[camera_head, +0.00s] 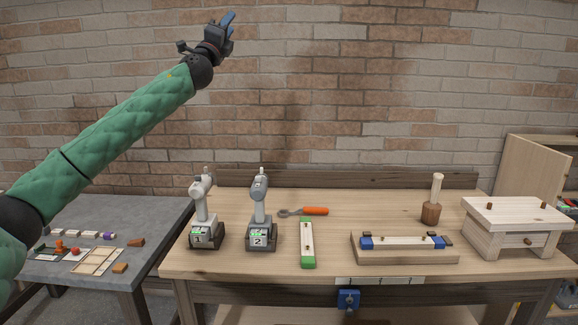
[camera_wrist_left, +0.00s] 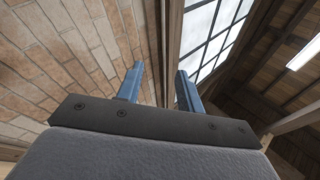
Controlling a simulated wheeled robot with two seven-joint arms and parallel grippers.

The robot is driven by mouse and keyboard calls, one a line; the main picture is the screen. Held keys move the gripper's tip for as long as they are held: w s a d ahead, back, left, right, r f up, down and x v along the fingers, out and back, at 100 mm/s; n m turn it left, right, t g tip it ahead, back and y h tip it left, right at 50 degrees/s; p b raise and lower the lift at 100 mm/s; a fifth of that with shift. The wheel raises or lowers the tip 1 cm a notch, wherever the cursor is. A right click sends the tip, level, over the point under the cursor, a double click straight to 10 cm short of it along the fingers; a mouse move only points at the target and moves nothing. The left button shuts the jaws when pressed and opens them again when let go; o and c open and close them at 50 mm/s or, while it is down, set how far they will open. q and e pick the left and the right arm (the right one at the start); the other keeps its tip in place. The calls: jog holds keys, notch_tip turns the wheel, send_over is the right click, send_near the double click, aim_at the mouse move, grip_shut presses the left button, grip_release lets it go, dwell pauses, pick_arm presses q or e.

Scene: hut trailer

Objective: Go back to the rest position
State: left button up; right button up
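My left gripper (camera_head: 230,20) is raised high at the top of the head view, in front of the brick wall and well above the bench. In the left wrist view its two blue fingers (camera_wrist_left: 159,88) stand apart with nothing between them, facing the wall, window and roof. My left arm, in a green padded sleeve, reaches up from the left edge of the head view. My right gripper is not in view.
The wooden workbench (camera_head: 345,273) holds two numbered drills (camera_head: 205,215) (camera_head: 261,213), an orange-handled tool (camera_head: 310,211), a green-ended bar (camera_head: 307,243), a blue-clamped block (camera_head: 405,254), a mallet (camera_head: 433,200) and a wooden box (camera_head: 512,228). A grey table (camera_head: 160,212) with small items stands left.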

pick_arm(q)
jog(key=s+f+n+g+y, duration=0.25)
jog(key=f+n+y, duration=0.35)
jog(key=f+n, duration=0.7)
jog(key=s+f+n+g+y, duration=0.2)
jog(key=f+n+g+y, duration=0.4)
jog(key=f, duration=1.2)
jog(key=s+d+f+n+g+h, duration=0.15)
jog(key=s+f, duration=0.35)
jog(key=f, duration=0.6)
jog(key=s+f+n+g, duration=0.15)
jog(key=s+f, duration=0.35)
jog(key=f, duration=0.6)
jog(key=s+f+n+g+h, duration=0.15)
jog(key=s+f, duration=0.25)
jog(key=f, duration=0.7)
jog(key=s+a+f+n+g, duration=0.1)
jog(key=s+f+g, duration=0.2)
jog(key=s+f, duration=1.05)
jog(key=s+a+f+n+g, duration=0.1)
jog(key=s+f+n+g, duration=0.1)
jog(key=s+f, duration=1.15)
jog(key=s+d+f+g, duration=0.1)
jog(key=s+f+g, duration=0.1)
jog(key=s+f, duration=0.6)
jog(key=s+f+g, duration=0.2)
jog(key=s+f, duration=0.6)
jog(key=s, duration=0.6)
jog(key=shift+d+g, duration=0.3)
jog(key=shift+d, duration=0.1)
